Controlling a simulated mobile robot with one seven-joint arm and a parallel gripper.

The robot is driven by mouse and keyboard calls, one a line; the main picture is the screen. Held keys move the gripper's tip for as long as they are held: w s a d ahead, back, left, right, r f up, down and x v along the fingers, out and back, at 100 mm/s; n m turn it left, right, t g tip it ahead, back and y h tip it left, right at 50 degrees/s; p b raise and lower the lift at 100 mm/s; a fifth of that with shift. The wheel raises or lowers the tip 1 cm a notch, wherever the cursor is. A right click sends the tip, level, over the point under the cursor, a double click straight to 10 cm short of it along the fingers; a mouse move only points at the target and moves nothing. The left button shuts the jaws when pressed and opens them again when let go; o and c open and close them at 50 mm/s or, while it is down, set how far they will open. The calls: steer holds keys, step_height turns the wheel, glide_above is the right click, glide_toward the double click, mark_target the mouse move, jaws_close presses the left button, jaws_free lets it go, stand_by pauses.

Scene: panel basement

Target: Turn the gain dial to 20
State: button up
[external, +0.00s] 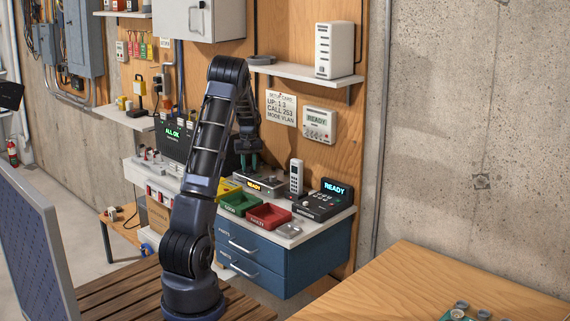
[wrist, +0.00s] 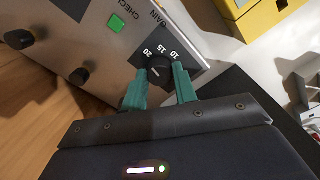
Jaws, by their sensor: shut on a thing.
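The gain dial (wrist: 158,66) is a small black knob on a grey panel, with 10, 15 and 20 printed around its upper side in the wrist view. My gripper (wrist: 161,76) has its two green fingers closed on either side of the dial. A small pale mark shows on the dial, but I cannot tell which number it points to. In the external view my gripper (external: 249,161) is lowered at the grey device with a yellow READY display (external: 254,185); the dial itself is hidden there.
A green tray (external: 238,205) and a red tray (external: 270,218) stand in front of the device. A white remote (external: 296,178) and a black unit with a blue READY display (external: 322,203) stand to its right. A green button (wrist: 116,23) and other black knobs (wrist: 79,77) share the panel.

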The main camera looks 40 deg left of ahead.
mark_target(249, 167)
steer(key=o, duration=1)
steer(key=shift+c, duration=0.2)
step_height(249, 167, up, 11)
steer(key=shift+f, duration=0.1)
